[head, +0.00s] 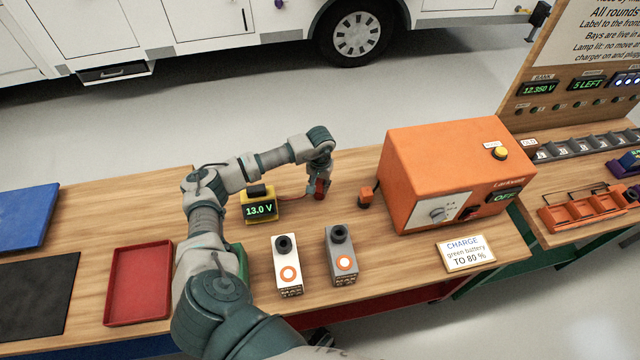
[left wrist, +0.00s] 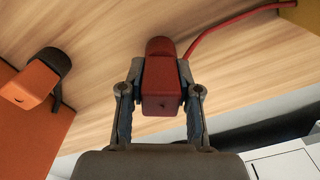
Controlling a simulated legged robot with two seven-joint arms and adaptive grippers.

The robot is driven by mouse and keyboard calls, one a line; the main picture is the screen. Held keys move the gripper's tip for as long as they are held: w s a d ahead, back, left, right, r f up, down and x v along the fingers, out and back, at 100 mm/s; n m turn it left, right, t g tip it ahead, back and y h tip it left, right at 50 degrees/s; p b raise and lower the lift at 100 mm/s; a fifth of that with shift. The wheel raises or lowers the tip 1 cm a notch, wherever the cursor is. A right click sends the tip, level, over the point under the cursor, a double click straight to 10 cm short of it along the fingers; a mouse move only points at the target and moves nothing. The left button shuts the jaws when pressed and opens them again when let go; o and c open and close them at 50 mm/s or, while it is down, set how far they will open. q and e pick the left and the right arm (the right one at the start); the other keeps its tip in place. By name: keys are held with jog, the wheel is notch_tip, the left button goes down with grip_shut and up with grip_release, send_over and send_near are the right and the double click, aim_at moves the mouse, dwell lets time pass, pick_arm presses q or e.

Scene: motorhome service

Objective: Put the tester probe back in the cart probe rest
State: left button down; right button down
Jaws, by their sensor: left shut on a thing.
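My left gripper (head: 321,180) is shut on the red tester probe (head: 320,189), above the wooden bench. In the left wrist view my left gripper (left wrist: 161,105) has a finger on each side of the probe (left wrist: 162,84). A red lead runs from the probe to the yellow tester (head: 262,210), whose display reads 13.0 V. The lead also shows in the left wrist view (left wrist: 225,20). I cannot make out the probe rest in either view; my left arm hides part of the bench near the tester. My right gripper is not in view.
An orange charger (head: 436,165) reading OFF stands right of the gripper, with a small orange plug (head: 366,198) beside it. A white unit (head: 287,268) and a grey unit (head: 341,258) stand in front. A red tray (head: 138,287) lies left of my arm.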

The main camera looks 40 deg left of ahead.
pick_arm(q)
jog(key=c, duration=0.7)
grip_release()
notch_tip(320, 180, up, 12)
jog(key=shift+d+f, duration=0.1)
